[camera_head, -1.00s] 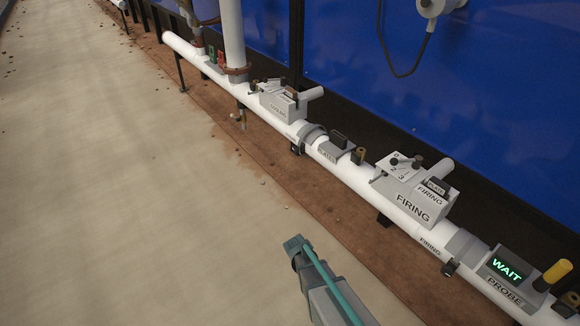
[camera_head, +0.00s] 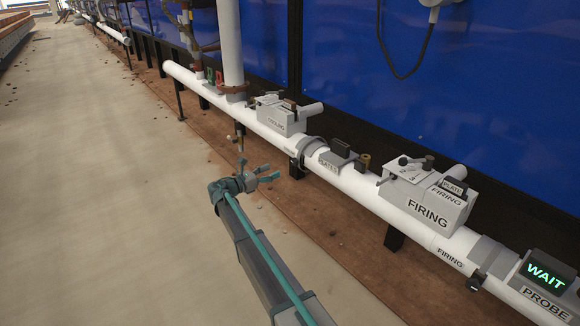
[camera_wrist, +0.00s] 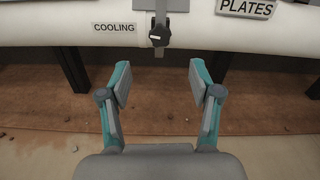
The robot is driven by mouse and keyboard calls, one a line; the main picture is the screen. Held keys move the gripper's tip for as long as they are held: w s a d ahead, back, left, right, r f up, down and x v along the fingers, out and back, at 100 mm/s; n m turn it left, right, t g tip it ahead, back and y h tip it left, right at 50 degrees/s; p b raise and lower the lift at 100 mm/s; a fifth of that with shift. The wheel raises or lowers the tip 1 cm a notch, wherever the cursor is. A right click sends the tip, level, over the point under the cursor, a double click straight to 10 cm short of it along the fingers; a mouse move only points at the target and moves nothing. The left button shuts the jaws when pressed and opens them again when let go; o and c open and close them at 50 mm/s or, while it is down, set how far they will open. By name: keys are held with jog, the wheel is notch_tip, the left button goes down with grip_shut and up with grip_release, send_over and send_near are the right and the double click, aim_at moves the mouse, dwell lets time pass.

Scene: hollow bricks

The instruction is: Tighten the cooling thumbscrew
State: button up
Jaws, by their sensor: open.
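The cooling thumbscrew (camera_wrist: 160,37) is a dark lobed knob on a grey clamp at the white pipe, just right of the COOLING label (camera_wrist: 114,27). In the head view the dark thumbscrew (camera_head: 297,169) hangs at the front underside of the pipe, below the grey collar (camera_head: 311,148). My gripper (camera_wrist: 159,82) is open and empty. In the wrist view its two fingers stand wide apart, with the thumbscrew centred between and beyond their tips, not touched. In the head view my gripper (camera_head: 257,172) is in front of the pipe, left of the thumbscrew.
The white pipe (camera_head: 350,180) runs diagonally before blue panels (camera_head: 440,90). It carries a COOLING box (camera_head: 283,116), PLATES fitting (camera_head: 330,160), FIRING box (camera_head: 425,205) and PROBE unit (camera_head: 545,280) with a WAIT display. Dark support legs stand below. The floor (camera_head: 100,200) at left is open.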

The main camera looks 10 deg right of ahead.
aim_at(293, 163)
jog(key=b+x, duration=0.1)
jog(key=x, duration=0.2)
jog(key=b+x, duration=0.1)
jog(key=x, duration=0.2)
jog(key=b+x, duration=0.2)
jog(key=x, duration=0.1)
jog(key=shift+w+d+f, duration=0.2)
jog(key=shift+d+f, duration=0.1)
jog(key=shift+d, duration=0.05)
jog(key=shift+w+d+r, duration=0.15)
jog(key=shift+w+d, duration=0.05)
jog(key=shift+d, duration=0.25)
jog(key=c, duration=1.1)
jog(key=shift+c, duration=0.2)
